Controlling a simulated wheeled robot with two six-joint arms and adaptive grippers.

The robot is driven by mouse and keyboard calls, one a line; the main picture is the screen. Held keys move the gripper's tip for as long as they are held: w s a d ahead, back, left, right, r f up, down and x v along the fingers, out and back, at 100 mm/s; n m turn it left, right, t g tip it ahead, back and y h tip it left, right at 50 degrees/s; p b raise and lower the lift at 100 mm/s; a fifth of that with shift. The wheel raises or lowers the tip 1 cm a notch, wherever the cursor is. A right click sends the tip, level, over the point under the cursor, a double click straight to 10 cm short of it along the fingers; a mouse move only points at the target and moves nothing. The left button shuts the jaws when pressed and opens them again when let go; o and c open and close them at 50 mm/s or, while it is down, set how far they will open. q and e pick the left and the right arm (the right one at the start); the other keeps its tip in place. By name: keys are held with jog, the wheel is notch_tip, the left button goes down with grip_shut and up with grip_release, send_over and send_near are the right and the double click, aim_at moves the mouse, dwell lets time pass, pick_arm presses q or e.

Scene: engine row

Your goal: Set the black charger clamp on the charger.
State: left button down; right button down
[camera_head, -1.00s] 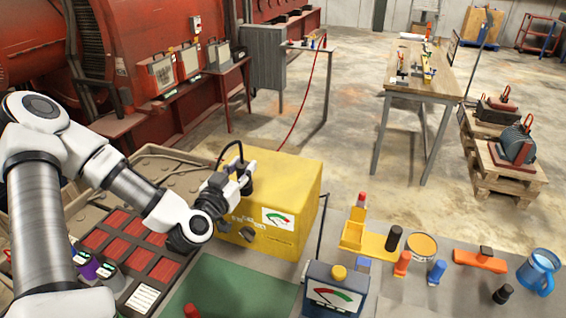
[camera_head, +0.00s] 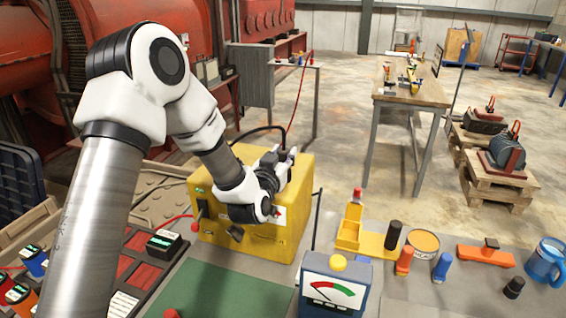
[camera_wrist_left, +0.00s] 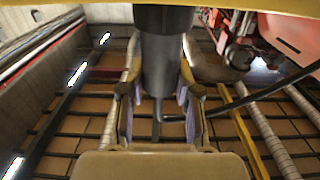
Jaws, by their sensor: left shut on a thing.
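The charger (camera_head: 275,235) is a yellow box with a dial, partly covered by my left arm. My left gripper (camera_head: 283,163) is over the charger's top right part, in front of its dial. In the left wrist view (camera_wrist_left: 160,105) its fingers are shut on a dark cylindrical thing, the black charger clamp (camera_wrist_left: 165,45). A black cable runs off it to the right there. In the head view the clamp is largely hidden by the gripper, and the black cable arcs behind it. The wrist view shows a yellow edge at its top. I cannot tell whether the clamp touches the charger.
A blue meter (camera_head: 335,287) with a yellow knob stands in front of the charger. A green mat (camera_head: 235,290) lies left of it. A yellow holder (camera_head: 365,238), an orange tin (camera_head: 422,243) and a blue mug (camera_head: 546,262) stand to the right.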

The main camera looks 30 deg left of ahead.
pick_arm(q)
jog(key=c, duration=1.2)
grip_release()
jog(key=shift+s+f, duration=0.1)
jog(key=o, duration=0.4)
jog(key=shift+r, duration=0.3)
jog(key=p+v, duration=0.6)
jog(key=v, duration=0.6)
jog(key=shift+d, duration=0.1)
